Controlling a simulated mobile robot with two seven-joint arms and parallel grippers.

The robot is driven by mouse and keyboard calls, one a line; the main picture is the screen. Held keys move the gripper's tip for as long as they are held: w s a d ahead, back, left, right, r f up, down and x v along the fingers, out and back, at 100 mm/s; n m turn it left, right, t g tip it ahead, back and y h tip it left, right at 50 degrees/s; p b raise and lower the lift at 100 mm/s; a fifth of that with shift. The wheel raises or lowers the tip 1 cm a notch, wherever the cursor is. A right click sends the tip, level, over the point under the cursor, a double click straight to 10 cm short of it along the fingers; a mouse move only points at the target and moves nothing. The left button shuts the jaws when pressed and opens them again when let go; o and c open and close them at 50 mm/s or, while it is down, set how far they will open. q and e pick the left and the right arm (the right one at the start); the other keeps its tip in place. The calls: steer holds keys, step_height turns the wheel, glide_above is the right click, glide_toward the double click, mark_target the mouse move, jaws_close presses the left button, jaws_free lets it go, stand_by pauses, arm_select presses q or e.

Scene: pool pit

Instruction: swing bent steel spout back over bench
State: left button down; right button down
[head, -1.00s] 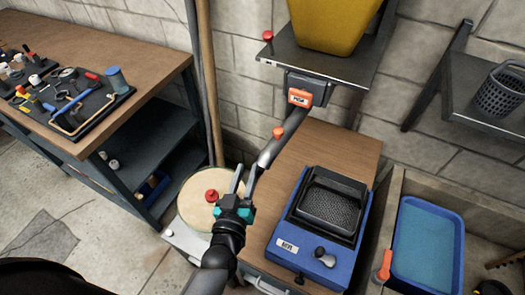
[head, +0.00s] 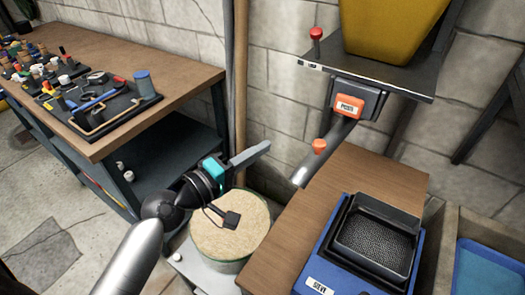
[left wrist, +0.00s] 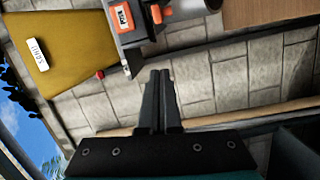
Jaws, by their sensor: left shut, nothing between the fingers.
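The bent steel spout (head: 325,150) hangs below the valve body with an orange label (head: 348,107) and carries an orange knob (head: 319,146). Its lower end is beside the back left edge of the wooden bench top (head: 375,185); I cannot tell whether it is over the wood. My left gripper (head: 262,148) is shut and empty, left of the spout and apart from it, above a round tub (head: 255,225). In the left wrist view the shut fingers (left wrist: 164,72) point at the wall below the valve, and part of the spout (left wrist: 190,8) shows at the top. My right gripper is out of view.
A yellow hopper (head: 390,30) stands on a dark shelf (head: 410,82) above the valve. A blue box with a sieve (head: 330,250) sits on the bench. A tool table (head: 180,75) is at the left. A wooden pole (head: 240,90) stands behind my gripper.

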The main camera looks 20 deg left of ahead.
mark_target(317, 147)
arm_select(q)
steer(key=w+d+f+p, duration=0.1)
steer(key=w+d, duration=0.5)
steer(key=d, duration=0.1)
steer(key=shift+w, duration=0.25)
steer(key=shift+d, duration=0.1)
steer(key=shift+s+d+p, duration=0.3)
steer(key=shift+s+d, duration=0.05)
steer(key=shift+d, duration=0.35)
steer(key=shift+s+d+p, duration=0.3)
steer(key=shift+d, duration=0.35)
